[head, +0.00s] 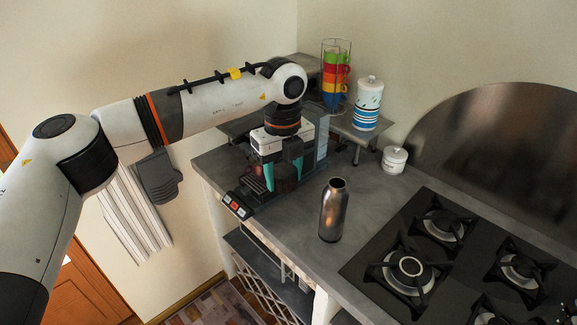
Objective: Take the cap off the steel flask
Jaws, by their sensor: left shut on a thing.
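The steel flask (333,213) stands upright on the grey counter, in the middle of the head view. Its narrow neck is bare at the top, with a brownish open mouth and no cap on it. My left gripper (282,176) points down to the left of the flask, apart from it, in front of the coffee machine. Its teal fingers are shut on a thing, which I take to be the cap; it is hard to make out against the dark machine. My right gripper is not in view.
The coffee machine (322,139) stands behind my left gripper. A rack of coloured cups (336,80), a striped canister (368,103) and a small white jar (394,159) are at the back. The gas hob (376,249) is right of the flask. The counter edge is close in front.

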